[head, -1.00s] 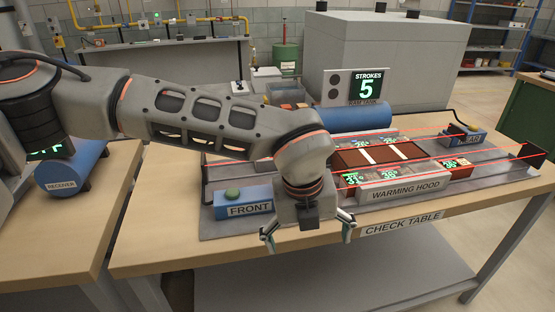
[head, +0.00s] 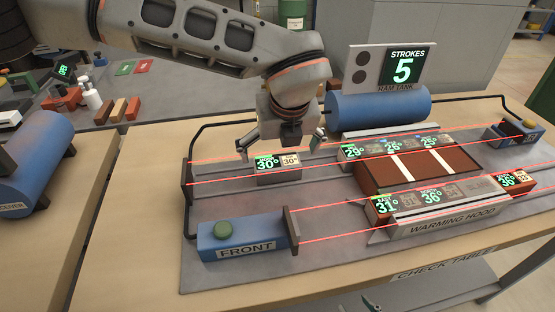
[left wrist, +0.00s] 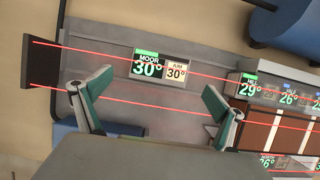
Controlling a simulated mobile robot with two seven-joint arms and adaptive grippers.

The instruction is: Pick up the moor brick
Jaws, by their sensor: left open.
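The moor brick (head: 279,176) is a small grey block with a lit 30° display and a pale "AIM 30°" label. It lies on the grey plate left of the warming hood. The left wrist view shows its MOOR label and top face (left wrist: 158,68). My left gripper (head: 281,146) is open above the brick in the head view. In the left wrist view the open, empty fingers (left wrist: 158,84) are spread wider than the brick, which appears beyond their tips. My right gripper is not in view.
The warming hood (head: 445,219) with several labelled bricks stands right of the moor brick. A blue FRONT block (head: 243,236) with a green button is nearer, and a blue ram tank (head: 380,106) is behind. Thin red lines cross the plate on both sides of the brick.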

